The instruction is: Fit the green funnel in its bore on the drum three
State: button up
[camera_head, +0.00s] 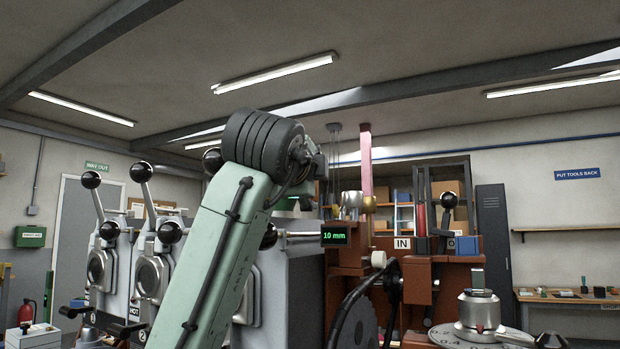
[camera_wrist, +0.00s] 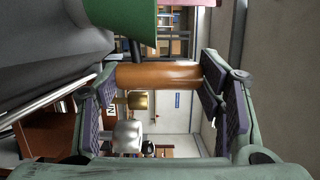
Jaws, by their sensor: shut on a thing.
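In the wrist view my gripper (camera_wrist: 162,98) is shut on an orange-brown cylinder (camera_wrist: 158,76), which lies crosswise between the pads. A green tapered body (camera_wrist: 122,18), which looks like the funnel, shows at the top, just beyond the cylinder; I cannot tell whether the two are joined. In the head view my arm hides most of the gripper and what it holds. A grey machine (camera_head: 300,275), likely drum three, stands behind my arm. A small green cone-like shape (camera_head: 294,205) shows above its top. The bore cannot be made out.
Two grey machines with black-knobbed levers (camera_head: 148,270) stand left of my arm. To the right are a silver cylinder (camera_head: 350,200), a pink post (camera_head: 367,180), a brown-red machine (camera_head: 450,275) and a "10 mm" display (camera_head: 335,235). A large dark grey surface (camera_wrist: 45,65) lies close at the wrist view's left.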

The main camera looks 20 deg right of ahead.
jog(key=o, duration=1.4)
jog(key=shift+c, duration=0.2)
jog(key=v, duration=1.2)
